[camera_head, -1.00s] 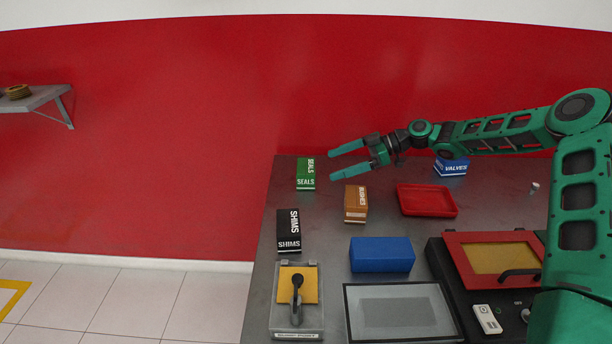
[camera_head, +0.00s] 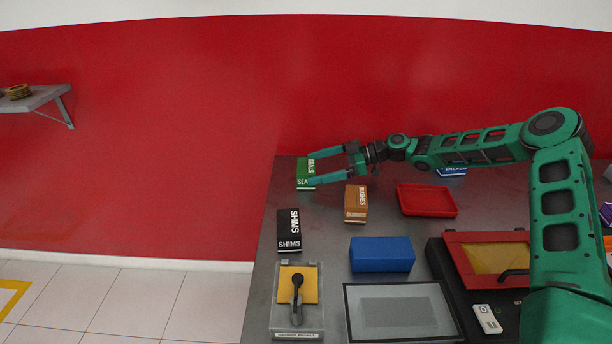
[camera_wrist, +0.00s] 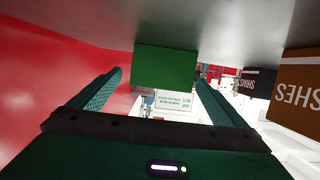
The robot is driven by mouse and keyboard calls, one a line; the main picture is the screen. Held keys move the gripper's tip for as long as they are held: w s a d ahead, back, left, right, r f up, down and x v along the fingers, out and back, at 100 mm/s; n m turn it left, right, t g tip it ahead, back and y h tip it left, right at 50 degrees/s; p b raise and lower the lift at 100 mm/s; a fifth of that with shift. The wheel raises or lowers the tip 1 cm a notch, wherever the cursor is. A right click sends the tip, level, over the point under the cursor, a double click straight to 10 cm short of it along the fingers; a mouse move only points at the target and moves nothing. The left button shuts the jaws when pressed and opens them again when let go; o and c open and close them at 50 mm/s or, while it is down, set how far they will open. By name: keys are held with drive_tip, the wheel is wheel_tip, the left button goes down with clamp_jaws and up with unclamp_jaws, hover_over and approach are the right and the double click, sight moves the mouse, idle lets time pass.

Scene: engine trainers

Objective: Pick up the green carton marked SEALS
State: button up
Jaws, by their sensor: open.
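The green carton marked SEALS (camera_head: 303,174) stands at the back left of the dark table. In the wrist view the green carton (camera_wrist: 165,68) shows ahead between the two fingers, with its lettering out of sight. My gripper (camera_head: 312,168) is open, its fingertips pointing left at the carton and overlapping its right part in the head view. In the wrist view my gripper's fingers (camera_wrist: 158,80) lie to the left and right of the carton. I cannot tell whether they touch it. Nothing is held.
A brown carton (camera_head: 356,204) and a black SHIMS carton (camera_head: 289,231) stand nearby on the table (camera_head: 325,215). A red tray (camera_head: 427,200), a blue block (camera_head: 382,254) and a blue carton (camera_head: 452,170) are to the right. A red wall stands behind.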

sight(306, 169)
drive_tip(key=x, duration=0.4)
drive_tip(key=shift+s, duration=0.1)
drive_tip(key=c, duration=1.4)
drive_tip(key=shift+r, duration=0.15)
